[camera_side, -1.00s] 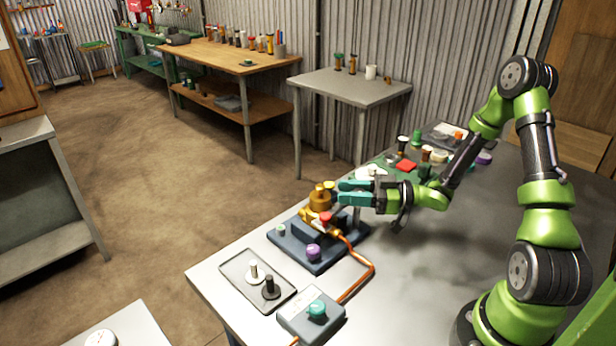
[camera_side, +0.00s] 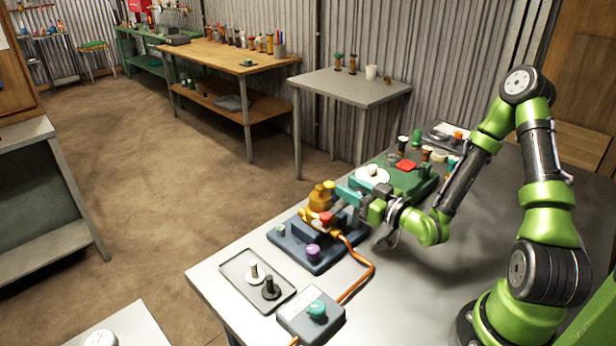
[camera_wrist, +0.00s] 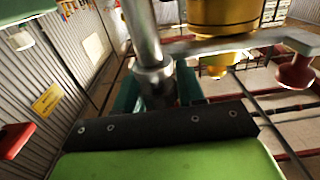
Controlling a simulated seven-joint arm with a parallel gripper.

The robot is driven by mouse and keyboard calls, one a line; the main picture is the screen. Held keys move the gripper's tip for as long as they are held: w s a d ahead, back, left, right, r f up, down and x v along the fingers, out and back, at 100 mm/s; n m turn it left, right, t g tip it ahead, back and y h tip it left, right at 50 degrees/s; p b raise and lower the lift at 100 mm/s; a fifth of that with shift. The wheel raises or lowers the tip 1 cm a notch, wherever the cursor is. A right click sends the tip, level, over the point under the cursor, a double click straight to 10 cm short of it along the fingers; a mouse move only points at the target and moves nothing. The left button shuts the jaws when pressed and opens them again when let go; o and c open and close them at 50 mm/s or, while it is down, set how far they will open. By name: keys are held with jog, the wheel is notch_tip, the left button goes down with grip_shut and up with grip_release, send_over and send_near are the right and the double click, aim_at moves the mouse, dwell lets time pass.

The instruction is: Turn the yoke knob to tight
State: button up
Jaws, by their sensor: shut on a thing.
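The brass-coloured valve (camera_side: 320,196) stands on a dark blue base (camera_side: 297,252) near the table's left edge. It also shows in the wrist view as a gold cylinder (camera_wrist: 222,12). A red knob (camera_side: 325,217) sits at its front. A grey flat bar (camera_wrist: 235,44) runs past the cylinder, with a red knob (camera_wrist: 296,72) at its right end. My gripper (camera_side: 346,194) has teal fingers and is beside the valve's right side. In the wrist view the fingers are shut around a silver post (camera_wrist: 148,50). I cannot tell whether this post belongs to the yoke knob; its grasped part is partly hidden.
A green fixture (camera_side: 408,182) with a white disc (camera_side: 372,174) stands behind my gripper. A tray (camera_side: 233,270) with two small knobs and a grey box (camera_side: 311,317) with a teal knob are in front. An orange hose (camera_side: 366,268) curves over the table. Clear tabletop lies right.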

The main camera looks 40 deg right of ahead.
jog(key=shift+m+h, duration=0.3)
jog(key=shift+h, duration=0.2)
jog(key=o, duration=0.9)
jog(key=shift+o, duration=0.2)
jog(key=shift+y, duration=0.3)
